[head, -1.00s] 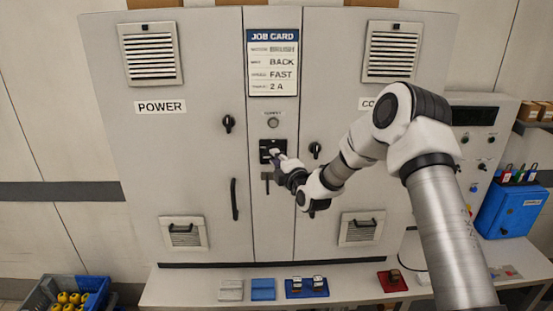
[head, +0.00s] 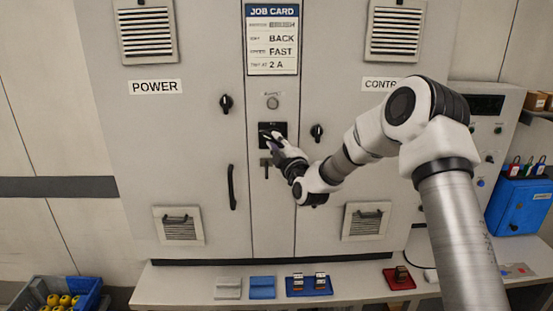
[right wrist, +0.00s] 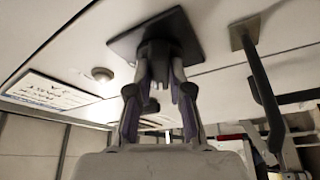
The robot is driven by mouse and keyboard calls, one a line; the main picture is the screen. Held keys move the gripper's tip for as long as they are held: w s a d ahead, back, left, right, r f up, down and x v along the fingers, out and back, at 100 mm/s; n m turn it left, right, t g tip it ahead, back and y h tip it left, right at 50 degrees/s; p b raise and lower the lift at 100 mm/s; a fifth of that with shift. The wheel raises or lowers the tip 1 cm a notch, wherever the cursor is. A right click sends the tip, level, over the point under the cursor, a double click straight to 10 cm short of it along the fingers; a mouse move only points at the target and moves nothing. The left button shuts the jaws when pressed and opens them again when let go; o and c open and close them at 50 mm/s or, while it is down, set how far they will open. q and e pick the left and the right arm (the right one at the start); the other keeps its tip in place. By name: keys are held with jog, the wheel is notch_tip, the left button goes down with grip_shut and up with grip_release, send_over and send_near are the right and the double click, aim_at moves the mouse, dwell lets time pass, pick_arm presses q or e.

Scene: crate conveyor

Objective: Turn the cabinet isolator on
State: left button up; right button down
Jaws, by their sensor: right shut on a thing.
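The cabinet isolator is a black square plate (head: 280,128) with a dark knob, on the narrow middle panel of the grey cabinet. In the right wrist view its plate (right wrist: 125,45) and dark knob (right wrist: 158,50) are close in front of the fingers. My right gripper (head: 268,138) is shut on the isolator knob, and its two fingers (right wrist: 158,88) lie on either side of it. The gripper covers part of the plate in the head view, so the knob's pointing direction cannot be read. My left gripper is out of view.
A dark lever handle (head: 265,163) is just below the isolator, and a round lamp (head: 272,102) is above it. Black knobs flank the panel on the left door (head: 226,104) and right door (head: 317,132). A shelf (head: 190,285) with small coloured blocks runs below.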

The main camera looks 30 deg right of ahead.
jog(key=m+h+b, duration=0.2)
jog(key=m+b, duration=0.2)
jog(key=m+h+b, duration=0.1)
jog(key=m+b, duration=0.3)
jog(key=m+h+b, duration=0.2)
jog(key=m+b, duration=0.1)
jog(key=b, duration=0.2)
jog(key=shift+w+a+f+m+t+h, duration=0.2)
jog(key=shift+f+m+t+h, duration=0.1)
jog(key=shift+m+t, duration=0.1)
jog(key=m+h+b, duration=0.1)
jog(key=m, duration=0.1)
jog(key=m+b, duration=0.1)
jog(key=shift+a+r+m+g+h, duration=0.1)
jog(key=shift+r+m+g+h, duration=0.05)
jog(key=shift+m+g+h, duration=0.25)
jog(key=shift+r+m+b, duration=0.1)
jog(key=shift+m+b, duration=0.35)
jog(key=shift+m, duration=0.15)
jog(key=shift+h, duration=0.4)
jog(key=c, duration=1.3)
grip_release()
jog(key=shift+o, duration=1.2)
